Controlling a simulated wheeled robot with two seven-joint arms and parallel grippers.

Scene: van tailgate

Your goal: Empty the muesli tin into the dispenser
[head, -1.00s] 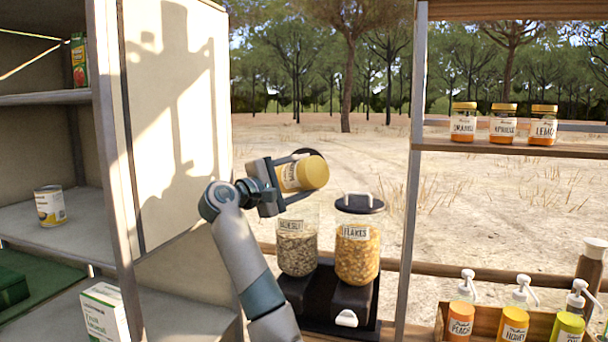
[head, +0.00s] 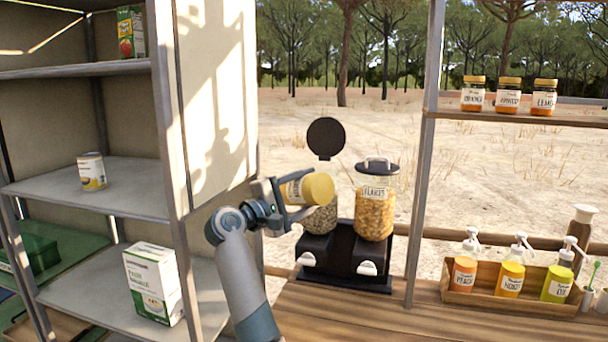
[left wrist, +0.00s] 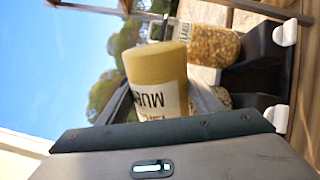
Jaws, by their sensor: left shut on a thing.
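The muesli tin (head: 316,188), with a yellow end and a white label, lies on its side in my left gripper (head: 300,192), its yellow end to the right. My left gripper is shut on it. The left wrist view shows the tin (left wrist: 158,75) close up, part of "MUE" upside down on its label. The dispenser (head: 345,250) is black with two clear jars. Its left jar (head: 321,219) holds greyish flakes; its round black lid (head: 326,138) stands open. The tin hides that jar's upper part and mouth. My right gripper is not in view.
The dispenser's right jar (head: 375,212), labelled FLAKES, is closed and stands close by. A shelf unit (head: 170,120) rises on the left, with a can (head: 91,171) and a carton (head: 153,284). A bottle crate (head: 510,303) stands right, beyond a post (head: 425,160).

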